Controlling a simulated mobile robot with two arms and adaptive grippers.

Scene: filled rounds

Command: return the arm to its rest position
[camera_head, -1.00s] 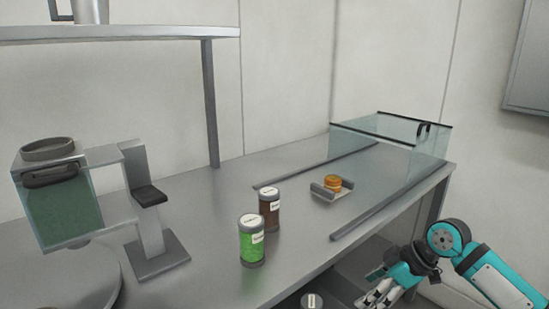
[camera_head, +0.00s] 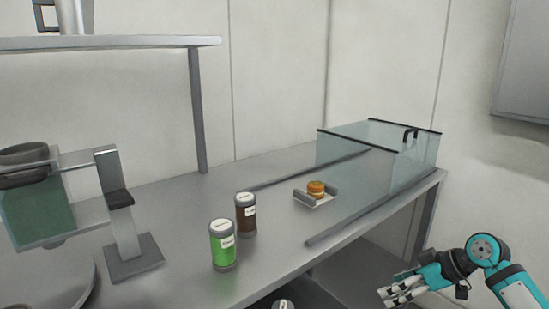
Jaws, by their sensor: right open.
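My right gripper (camera_head: 396,293) is at the lower right of the head view, in front of the table's right end and apart from it. Its fingers point left, and it is open with nothing seen between them. The right arm (camera_head: 487,252) with teal and dark joints comes in from the right edge. My left gripper is not in view.
A metal table (camera_head: 170,209) holds a green jar (camera_head: 222,250), a brown jar (camera_head: 246,217), a small tray (camera_head: 326,201) with a round orange-topped item (camera_head: 316,188), and a glass cover (camera_head: 410,160). A dispenser (camera_head: 40,205) stands left, below a shelf (camera_head: 110,42).

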